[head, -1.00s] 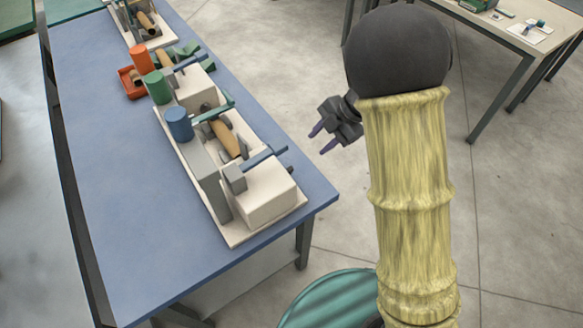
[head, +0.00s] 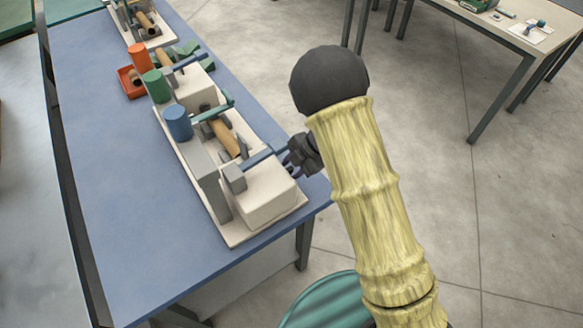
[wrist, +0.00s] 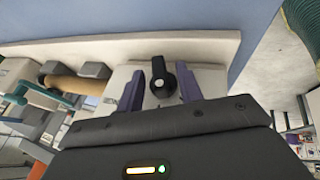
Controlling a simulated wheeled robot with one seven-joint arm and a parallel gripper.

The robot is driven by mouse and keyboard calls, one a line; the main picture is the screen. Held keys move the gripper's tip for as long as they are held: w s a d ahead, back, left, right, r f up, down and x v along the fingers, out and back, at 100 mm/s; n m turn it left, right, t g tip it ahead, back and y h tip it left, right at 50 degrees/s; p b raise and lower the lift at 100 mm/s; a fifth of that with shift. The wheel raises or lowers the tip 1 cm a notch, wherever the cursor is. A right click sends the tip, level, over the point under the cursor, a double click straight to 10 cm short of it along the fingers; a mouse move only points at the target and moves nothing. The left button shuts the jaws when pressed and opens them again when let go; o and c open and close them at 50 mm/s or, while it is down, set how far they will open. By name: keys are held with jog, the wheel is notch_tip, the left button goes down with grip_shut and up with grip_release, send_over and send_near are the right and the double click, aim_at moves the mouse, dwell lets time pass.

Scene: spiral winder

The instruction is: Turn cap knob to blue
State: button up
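The knob (wrist: 159,79), black with a pale round spot, sits on the side of the cream box in the wrist view. In the head view that cream box (head: 262,197) stands at the near end of the winder on the blue table. My gripper (wrist: 160,84) is open, with one purple finger on each side of the knob and visible gaps to both. In the head view my gripper (head: 295,163) is at the box's right side, where it largely hides the knob. A blue cylinder (head: 178,122), a green cylinder (head: 157,86) and an orange cylinder (head: 138,58) stand along the winder row.
A tan roll (head: 224,138) and a blue lever (head: 256,157) lie close to the box. The blue table's (head: 110,190) left side is bare. Open floor lies to the right, with another table (head: 480,30) at the back right.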

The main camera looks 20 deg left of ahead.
grip_shut()
jog(key=shift+f+t+y+b, duration=0.3)
jog(key=shift+y+b, duration=0.1)
jog(key=shift+b, duration=0.8)
jog(key=b, duration=0.2)
jog(key=t+y+b, duration=0.1)
jog(key=b, duration=0.1)
jog(key=shift+d+f+n+b, duration=0.2)
jog(key=shift+n+b, duration=0.1)
jog(key=t+y+b, duration=0.1)
jog(key=b, duration=0.3)
jog(key=y+b, duration=0.1)
jog(key=b, duration=0.3)
jog(key=shift+s+d+f+n+t+y, duration=0.1)
jog(key=shift+s+f+n+t+y, duration=0.1)
jog(key=shift+n+t+y, duration=0.15)
jog(key=y+b, duration=0.1)
jog(key=b, duration=0.4)
jog(key=shift+n+t, duration=0.25)
jog(key=shift+t, duration=0.1)
jog(key=shift+r+y+b, duration=0.25)
jog(key=shift+y+b, duration=0.3)
jog(key=shift+b, duration=0.35)
